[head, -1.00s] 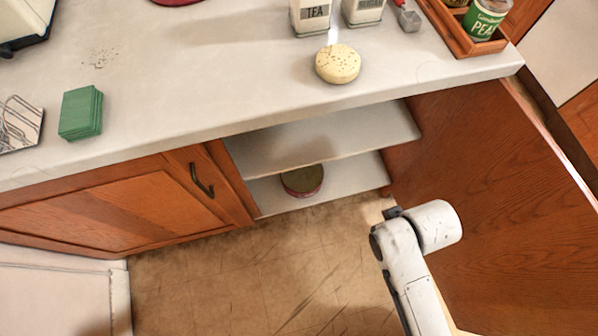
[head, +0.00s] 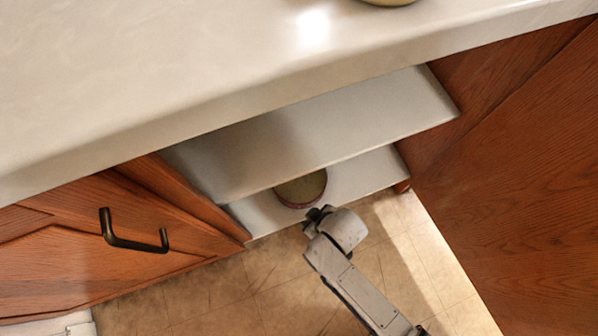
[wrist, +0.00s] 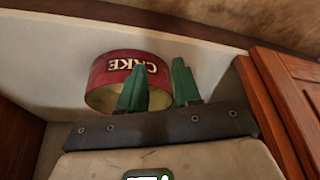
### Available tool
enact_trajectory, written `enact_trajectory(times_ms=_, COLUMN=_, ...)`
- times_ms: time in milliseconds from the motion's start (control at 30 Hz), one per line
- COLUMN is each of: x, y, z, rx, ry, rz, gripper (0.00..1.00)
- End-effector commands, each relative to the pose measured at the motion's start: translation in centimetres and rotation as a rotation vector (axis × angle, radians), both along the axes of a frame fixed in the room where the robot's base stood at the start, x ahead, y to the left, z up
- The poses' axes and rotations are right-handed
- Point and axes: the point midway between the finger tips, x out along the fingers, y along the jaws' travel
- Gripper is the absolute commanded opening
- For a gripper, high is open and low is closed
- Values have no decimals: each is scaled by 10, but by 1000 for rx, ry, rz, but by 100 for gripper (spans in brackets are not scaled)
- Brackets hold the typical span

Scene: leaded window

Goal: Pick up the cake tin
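The cake tin (head: 304,190) sits on the lower shelf of the open cupboard. Its top is olive, and the upper shelf's edge hides its back part. The wrist view shows its red side with the word CAKE upside down (wrist: 118,67). My gripper (head: 317,214) is just in front of the tin at the shelf's front edge. In the wrist view its two green fingers (wrist: 160,82) are apart with nothing held between them. The left finger overlaps the tin in the picture, and the right finger lies just past its right side. Contact cannot be told.
The upper shelf (head: 330,130) lies close above the tin, under the pale worktop (head: 200,90). A cupboard door with a dark handle (head: 135,240) is at left. A wooden panel (head: 520,170) stands at right. Floor (head: 240,300) is free in front.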

Motion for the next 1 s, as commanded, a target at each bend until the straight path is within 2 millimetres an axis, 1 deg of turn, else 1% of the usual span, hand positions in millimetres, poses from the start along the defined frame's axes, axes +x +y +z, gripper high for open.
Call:
enact_trajectory(times_ms=33, x=8, y=8, z=-1, rx=2, ry=-3, rz=2, gripper=33)
enact_trajectory(times_ms=100, x=19, y=17, z=-1, rx=3, ry=-4, rz=1, gripper=33)
enact_trajectory(times_ms=400, x=61, y=54, z=-1, rx=3, ry=-2, rz=-2, gripper=33)
enact_trajectory(times_ms=533, x=71, y=62, z=0, rx=1, ry=0, rz=-2, gripper=33)
enact_trajectory(times_ms=667, x=75, y=66, z=0, rx=0, ry=0, rz=-2, gripper=33)
enact_trajectory(times_ms=767, x=82, y=72, z=0, rx=1, ry=0, rz=-1, gripper=33)
enact_trajectory(times_ms=900, x=88, y=77, z=-24, rx=0, ry=1, rz=-1, gripper=33)
enact_trajectory(times_ms=1000, x=92, y=81, z=-37, rx=-1, ry=0, rz=-1, gripper=33)
